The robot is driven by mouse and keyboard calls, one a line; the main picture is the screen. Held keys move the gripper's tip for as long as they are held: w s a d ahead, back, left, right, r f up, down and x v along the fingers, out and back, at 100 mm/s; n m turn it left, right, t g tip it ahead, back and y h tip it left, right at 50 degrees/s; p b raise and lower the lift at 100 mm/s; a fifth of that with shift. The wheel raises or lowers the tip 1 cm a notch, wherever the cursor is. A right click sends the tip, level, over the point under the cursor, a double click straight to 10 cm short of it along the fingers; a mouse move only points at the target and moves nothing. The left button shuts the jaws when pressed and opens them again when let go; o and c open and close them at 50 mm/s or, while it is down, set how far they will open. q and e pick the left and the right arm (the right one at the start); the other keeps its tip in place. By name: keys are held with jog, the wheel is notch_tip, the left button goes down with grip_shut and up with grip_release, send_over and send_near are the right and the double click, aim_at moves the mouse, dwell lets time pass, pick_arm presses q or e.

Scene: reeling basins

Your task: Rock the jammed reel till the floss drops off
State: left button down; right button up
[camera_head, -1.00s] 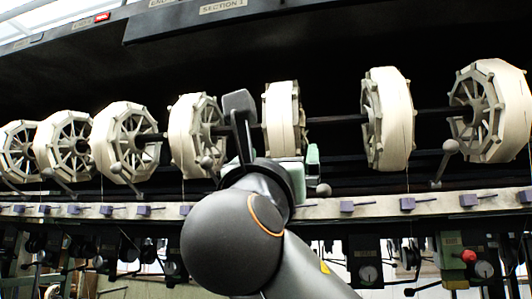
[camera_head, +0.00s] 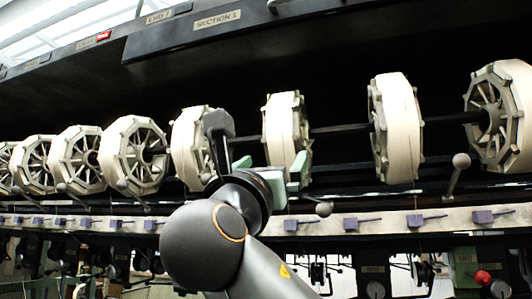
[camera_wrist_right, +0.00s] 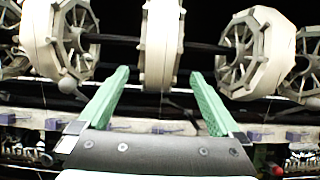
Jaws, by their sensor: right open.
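Several cream-wound reels with grey spoked frames hang in a row on a dark shaft. My right gripper (camera_head: 272,166) is open and empty, its green fingers just below and in front of the middle reel (camera_head: 287,128). In the right wrist view this reel (camera_wrist_right: 162,45) stands beyond and between the two spread fingertips (camera_wrist_right: 160,74), apparently not touched. A neighbouring reel (camera_wrist_right: 62,40) is on the left there and another (camera_wrist_right: 256,52) on the right. I cannot tell which reel is jammed, nor pick out the loose floss. My left gripper is not in view.
Ball-ended levers (camera_head: 457,175) stick out below the reels. A pale rail (camera_head: 385,219) with purple clips runs beneath them. Control boxes, one with a red knob (camera_head: 482,277), hang under the rail. A dark hood with a SECTION 1 sign (camera_head: 217,19) overhangs the row.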

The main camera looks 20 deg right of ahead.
aim_at(280, 152)
jog(key=shift+p+x, duration=2.1)
jog(key=shift+x, duration=1.8)
jog(key=shift+a, duration=0.1)
jog(key=c, duration=1.3)
jog(key=shift+c, duration=0.2)
